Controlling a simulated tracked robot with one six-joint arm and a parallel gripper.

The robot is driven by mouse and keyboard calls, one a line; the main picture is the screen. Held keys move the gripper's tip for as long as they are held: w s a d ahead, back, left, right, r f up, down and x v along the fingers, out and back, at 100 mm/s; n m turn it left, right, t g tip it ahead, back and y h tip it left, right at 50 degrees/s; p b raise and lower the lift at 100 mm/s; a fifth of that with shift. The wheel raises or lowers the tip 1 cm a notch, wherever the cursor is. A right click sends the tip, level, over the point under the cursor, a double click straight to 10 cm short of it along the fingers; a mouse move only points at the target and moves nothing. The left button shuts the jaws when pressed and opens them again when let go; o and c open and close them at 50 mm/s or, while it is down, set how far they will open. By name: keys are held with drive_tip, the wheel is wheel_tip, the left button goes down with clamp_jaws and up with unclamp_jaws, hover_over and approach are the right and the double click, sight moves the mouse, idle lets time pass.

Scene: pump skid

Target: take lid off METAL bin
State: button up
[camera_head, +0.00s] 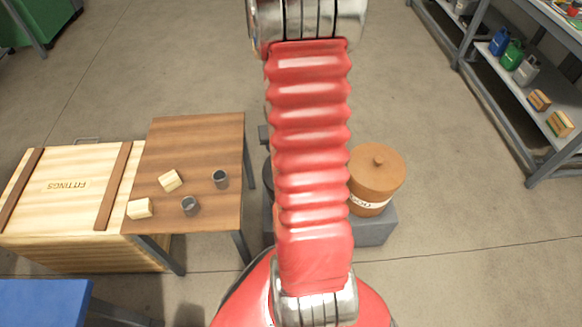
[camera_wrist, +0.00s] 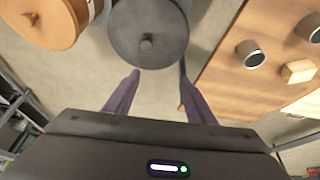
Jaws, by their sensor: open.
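A round dark grey bin lid (camera_wrist: 160,18) with a small knob (camera_wrist: 147,43) shows at the top of the wrist view. I take it to be the metal bin's lid, though no label shows in this view. My gripper (camera_wrist: 158,70) is open and empty, its two purple fingers pointing toward the lid, with the knob just beyond the fingertips. I cannot tell the exact gap. In the head view my red arm hides most of this bin and my gripper.
A brown lidded bin (camera_head: 375,178) stands on a grey plinth (camera_head: 372,232); it also shows in the wrist view (camera_wrist: 45,22). A wooden table (camera_head: 195,140) holds cream blocks and grey cups. A FITTINGS crate (camera_head: 65,195) is left, shelving (camera_head: 500,85) right. Floor beyond is clear.

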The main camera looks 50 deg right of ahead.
drive_tip(key=s+d+f+m, duration=0.1)
drive_tip(key=s+d+f, duration=0.2)
drive_tip(key=f, duration=0.2)
drive_tip(key=shift+f, duration=0.15)
drive_tip(key=shift+x, duration=4.2)
drive_tip(key=shift+d+f, duration=0.1)
drive_tip(key=shift+f, duration=0.05)
drive_tip(key=shift+x, duration=2.45)
clamp_jaws()
